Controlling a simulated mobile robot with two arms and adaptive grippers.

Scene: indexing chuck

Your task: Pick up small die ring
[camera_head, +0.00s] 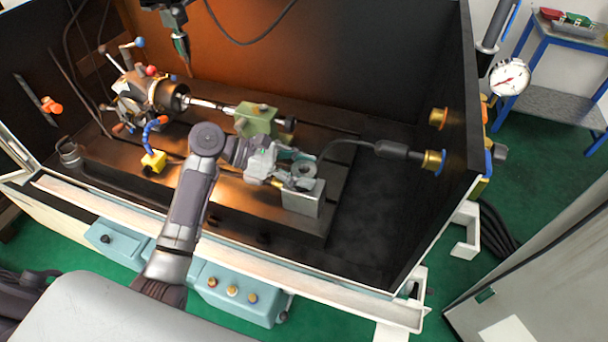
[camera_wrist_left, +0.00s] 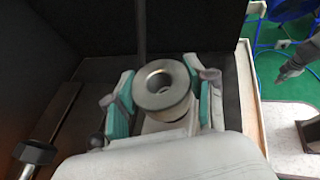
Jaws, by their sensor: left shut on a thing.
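The small die ring (camera_head: 303,170) is a grey metal ring at the top of a light grey block (camera_head: 303,199) on the machine table. In the left wrist view the ring (camera_wrist_left: 162,87) faces the camera, its round hole showing. My left gripper (camera_head: 284,167) reaches over from the left, and its teal-padded fingers (camera_wrist_left: 162,104) stand on both sides of the ring, shut on it. I cannot tell if the ring is clear of its support. A grey part at the right edge of the left wrist view looks like my right gripper (camera_wrist_left: 291,66); its fingers are too small to judge.
The indexing chuck (camera_head: 158,92) stands at the left of the bed, and a green tailstock (camera_head: 257,119) is behind my left gripper. A cable with a dark grip (camera_head: 392,149) runs to the right wall. The enclosure's pale front rim (camera_head: 330,291) is low. The bed's right end is clear.

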